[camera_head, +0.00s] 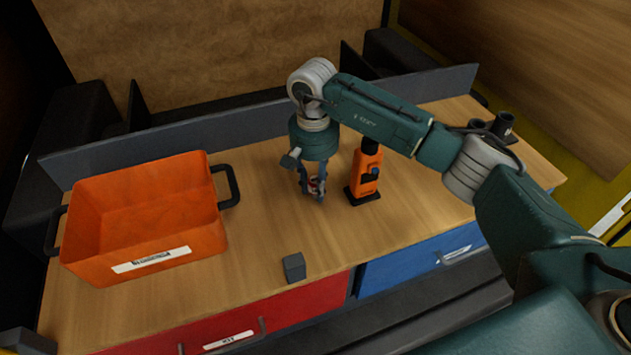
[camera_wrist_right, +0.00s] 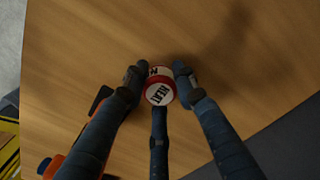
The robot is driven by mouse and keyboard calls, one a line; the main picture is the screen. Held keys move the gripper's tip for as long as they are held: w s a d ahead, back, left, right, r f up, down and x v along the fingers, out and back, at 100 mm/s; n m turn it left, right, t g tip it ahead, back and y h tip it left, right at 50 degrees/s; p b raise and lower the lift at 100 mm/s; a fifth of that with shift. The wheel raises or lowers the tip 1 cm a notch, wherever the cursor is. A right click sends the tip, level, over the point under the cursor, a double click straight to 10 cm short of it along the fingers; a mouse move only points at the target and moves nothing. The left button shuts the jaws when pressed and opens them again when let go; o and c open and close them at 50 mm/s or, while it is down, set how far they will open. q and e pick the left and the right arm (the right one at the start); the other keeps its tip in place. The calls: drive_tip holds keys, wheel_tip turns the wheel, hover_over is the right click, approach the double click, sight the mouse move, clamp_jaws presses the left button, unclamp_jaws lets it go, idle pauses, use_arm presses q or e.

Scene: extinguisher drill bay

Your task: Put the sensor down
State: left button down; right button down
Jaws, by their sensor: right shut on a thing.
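The sensor (camera_wrist_right: 159,88) is a small round red and white piece with the lettering "HEAT" on its face. My right gripper (camera_wrist_right: 158,80) is shut on it, with fingers on both sides and one below it in the right wrist view. In the head view the right gripper (camera_head: 315,190) points down over the wooden worktop (camera_head: 270,215), and a bit of the sensor (camera_head: 313,185) shows between the fingers. It is close to the worktop; I cannot tell whether the sensor touches it. My left gripper is not in view.
An orange handheld device (camera_head: 367,172) stands upright on a black base just right of the gripper. An orange bin (camera_head: 140,258) with dark handles stands at left. Black cup-like holders (camera_head: 502,124) stand at right.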

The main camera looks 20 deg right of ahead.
drive_tip(key=shift+f, duration=0.15)
drive_tip(key=shift+f+b, duration=0.2)
drive_tip(key=shift+b, duration=0.1)
drive_tip(key=c, duration=1.4)
unclamp_jaws()
drive_tip(key=shift+r, duration=0.15)
